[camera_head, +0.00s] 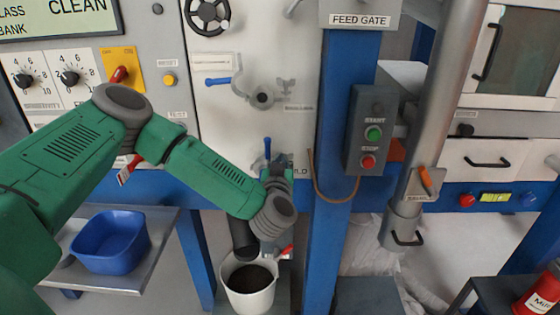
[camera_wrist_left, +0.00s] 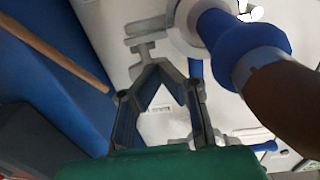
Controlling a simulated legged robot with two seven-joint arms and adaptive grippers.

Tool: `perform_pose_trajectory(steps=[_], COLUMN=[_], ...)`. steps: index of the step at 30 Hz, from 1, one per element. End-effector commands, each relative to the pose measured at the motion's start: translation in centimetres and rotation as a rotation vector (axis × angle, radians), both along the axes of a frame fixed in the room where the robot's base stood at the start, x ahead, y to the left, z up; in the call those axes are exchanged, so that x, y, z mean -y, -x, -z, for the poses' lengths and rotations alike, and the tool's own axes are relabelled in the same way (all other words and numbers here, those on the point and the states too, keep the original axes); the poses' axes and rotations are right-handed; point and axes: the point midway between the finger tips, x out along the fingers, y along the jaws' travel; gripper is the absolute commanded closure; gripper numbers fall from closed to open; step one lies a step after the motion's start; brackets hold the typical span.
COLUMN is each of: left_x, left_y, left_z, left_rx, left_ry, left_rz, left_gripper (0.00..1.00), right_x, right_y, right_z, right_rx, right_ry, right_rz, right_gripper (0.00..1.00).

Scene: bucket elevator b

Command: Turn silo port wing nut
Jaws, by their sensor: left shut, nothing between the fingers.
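My left gripper (camera_wrist_left: 157,68) is shut, its two fingers meeting at the tips with nothing between them. In the wrist view a grey T-shaped piece, which looks like the wing nut (camera_wrist_left: 143,36), is just beyond the fingertips, beside a round pale port collar (camera_wrist_left: 188,28). I cannot tell whether the tips touch it. In the head view my left gripper (camera_head: 277,170) is mostly hidden by my green wrist, in front of the white panel near the blue post. The wing nut cannot be made out there. My right gripper is not in view.
A blue post (camera_head: 340,130) stands right of my gripper, with a start/stop box (camera_head: 371,130) on it. A blue fitting (camera_wrist_left: 243,50) with a brown pipe (camera_wrist_left: 290,105) lies close right of the fingers. A white bucket (camera_head: 248,285) stands below my wrist.

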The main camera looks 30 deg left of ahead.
Motion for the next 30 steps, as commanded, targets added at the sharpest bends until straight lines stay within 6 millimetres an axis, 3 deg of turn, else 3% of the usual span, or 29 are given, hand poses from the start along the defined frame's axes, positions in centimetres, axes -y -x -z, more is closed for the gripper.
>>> perform_pose_trajectory(steps=[12,30], left_x=[-1.2,-1.4], left_y=[-0.1,-0.2], left_z=[-0.2,0.1], left_rx=[0.000,-0.001], left_ry=[0.000,0.001], left_rz=[0.262,0.263], left_gripper=[1.00,1.00], right_x=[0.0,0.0], right_y=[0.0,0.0], right_z=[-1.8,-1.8], right_rx=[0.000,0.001], right_ry=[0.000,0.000], right_rz=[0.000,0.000], right_gripper=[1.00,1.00])
